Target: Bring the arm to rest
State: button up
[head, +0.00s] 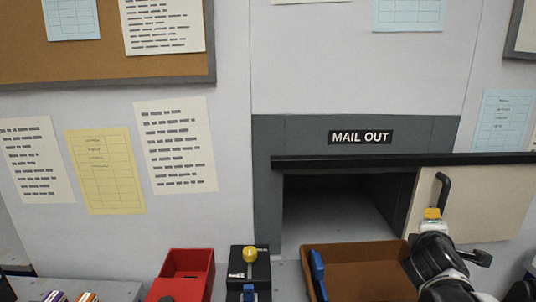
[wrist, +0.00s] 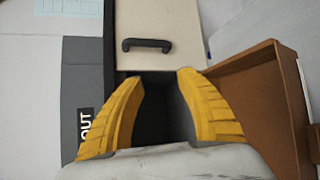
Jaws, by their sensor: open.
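My gripper (wrist: 159,78) has yellow fingers that stand apart with nothing between them in the wrist view. In the head view my gripper (head: 432,213) shows one yellow pad, in front of the cream sliding door (head: 482,215) and above the right end of the brown tray. The door has a black handle (head: 442,192), which also shows beyond the fingertips in the wrist view (wrist: 147,45). The fingers appear apart from the handle. The MAIL OUT hatch (head: 335,210) shows a dark opening left of the door.
The brown tray (head: 340,250) stands below the hatch, with a blue piece (head: 317,272) at its left edge. A black box with a yellow-knobbed lever (head: 250,255) and a red tray (head: 187,263) are further left. Papers hang on the wall.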

jog(key=s+a+f+m+g+y, duration=0.2)
jog(key=s+a+f+m+y, duration=0.2)
jog(key=s+a+m, duration=0.3)
jog(key=s+a+f+m+g+y, duration=0.2)
jog(key=s+a+f+m+y, duration=0.2)
jog(key=a, duration=1.2)
jog(key=s+f+m, duration=0.1)
jog(key=s+m, duration=0.2)
jog(key=s, duration=0.3)
jog(key=shift+s+g+y, duration=0.3)
jog(key=shift+s+y, duration=0.05)
jog(key=shift+y, duration=0.05)
